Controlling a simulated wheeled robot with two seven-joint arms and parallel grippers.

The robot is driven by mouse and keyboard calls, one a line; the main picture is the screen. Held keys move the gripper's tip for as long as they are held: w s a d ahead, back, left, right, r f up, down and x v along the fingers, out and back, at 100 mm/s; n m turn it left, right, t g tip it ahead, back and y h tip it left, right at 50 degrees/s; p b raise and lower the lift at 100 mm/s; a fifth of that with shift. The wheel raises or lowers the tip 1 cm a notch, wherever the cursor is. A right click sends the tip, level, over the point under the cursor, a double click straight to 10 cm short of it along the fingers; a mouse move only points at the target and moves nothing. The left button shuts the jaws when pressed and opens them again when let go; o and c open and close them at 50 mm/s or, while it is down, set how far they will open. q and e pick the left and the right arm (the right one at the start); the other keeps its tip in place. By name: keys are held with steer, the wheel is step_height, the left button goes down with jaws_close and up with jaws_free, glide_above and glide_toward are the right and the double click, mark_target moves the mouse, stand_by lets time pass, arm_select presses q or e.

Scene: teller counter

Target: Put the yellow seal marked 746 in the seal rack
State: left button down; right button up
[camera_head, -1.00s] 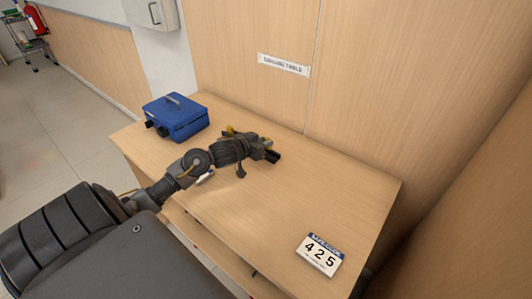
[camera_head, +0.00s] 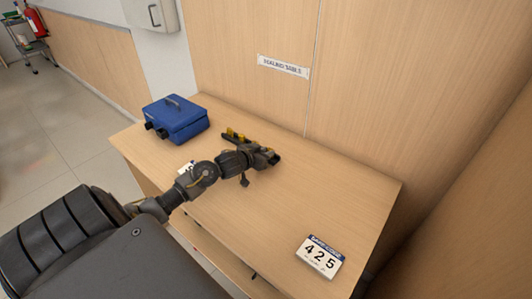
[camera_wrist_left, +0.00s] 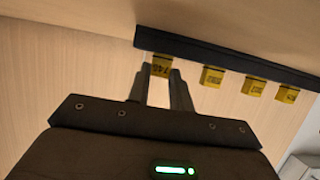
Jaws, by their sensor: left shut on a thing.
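My left gripper (camera_head: 273,158) is over the back of the table beside the dark seal rack (camera_head: 224,136). In the left wrist view its fingers (camera_wrist_left: 164,88) are shut on a yellow seal (camera_wrist_left: 161,66), whose blurred, upside-down mark seems to read 746. The held seal is in line with the other seals and its end meets the edge of the dark rack (camera_wrist_left: 220,56) in the picture; whether it is seated in a slot I cannot tell. Several other yellow seals (camera_wrist_left: 212,76) sit along the rack. In the head view my wrist hides the held seal. My right gripper is not in view.
The wooden table (camera_head: 310,195) has a blue box (camera_head: 175,119) at its left back and a 425 sign card (camera_head: 319,257) at its front right. A white card (camera_head: 187,168) is partly hidden by my arm. A wood wall (camera_head: 350,100) stands behind. The table's right middle is clear.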

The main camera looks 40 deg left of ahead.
arm_select(q)
steer(key=c, duration=1.3)
jaws_free()
steer(key=shift+o, duration=0.2)
steer(key=shift+r, duration=0.1)
steer(key=v, duration=1.2)
steer(key=shift+p, duration=0.3)
steer(key=shift+r, duration=0.1)
